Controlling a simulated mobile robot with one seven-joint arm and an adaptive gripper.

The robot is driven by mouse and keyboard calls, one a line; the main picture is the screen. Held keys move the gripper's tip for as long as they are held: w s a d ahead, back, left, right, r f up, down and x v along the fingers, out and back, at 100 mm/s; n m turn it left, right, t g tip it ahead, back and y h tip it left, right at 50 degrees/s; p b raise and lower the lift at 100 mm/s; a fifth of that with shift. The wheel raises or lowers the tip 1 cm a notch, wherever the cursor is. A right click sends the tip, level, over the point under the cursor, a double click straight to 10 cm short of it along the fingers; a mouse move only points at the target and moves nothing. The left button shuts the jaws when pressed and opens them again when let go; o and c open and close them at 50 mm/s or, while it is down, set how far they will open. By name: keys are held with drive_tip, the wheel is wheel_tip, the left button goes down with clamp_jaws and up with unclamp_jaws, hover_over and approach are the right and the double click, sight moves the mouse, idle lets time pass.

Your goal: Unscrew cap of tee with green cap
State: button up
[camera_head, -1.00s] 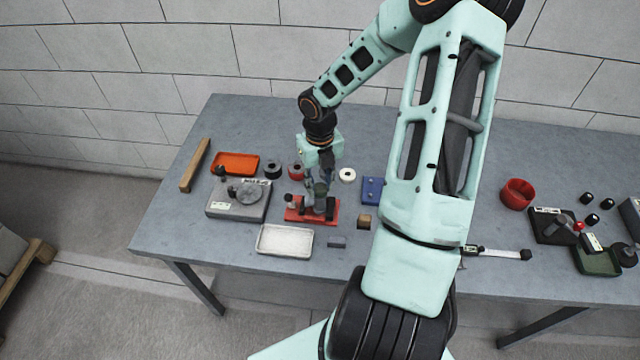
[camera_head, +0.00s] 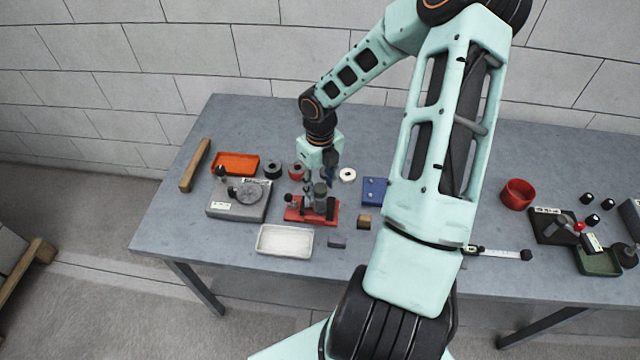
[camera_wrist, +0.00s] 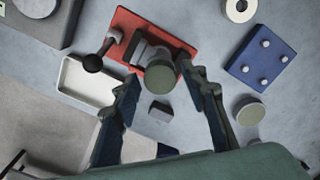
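The tee with the green cap (camera_wrist: 161,77) stands upright on a red base (camera_wrist: 126,28) in the wrist view. The round cap faces the camera. In the head view the tee (camera_head: 320,193) is on the red base (camera_head: 297,217), below my gripper. My gripper (camera_wrist: 168,84) is open, with one finger on each side of the cap in the wrist view. A gap shows between the cap and each finger, so it holds nothing. The height between fingertips and cap is hard to judge. The tee's lower body is partly hidden under the cap.
A white tray (camera_head: 262,250) and a small grey block (camera_head: 337,242) lie in front of the red base. A grey fixture (camera_head: 222,211) stands left, a blue block (camera_head: 372,184) right. A dark ball-ended handle (camera_wrist: 93,62) rises beside the tee.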

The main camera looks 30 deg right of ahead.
drive_tip(key=m, duration=1.3)
drive_tip(key=shift+b, duration=0.4)
drive_tip(key=m+b, duration=0.1)
drive_tip(key=m, duration=0.4)
drive_tip(key=m+b, duration=0.1)
drive_tip(key=m, duration=0.3)
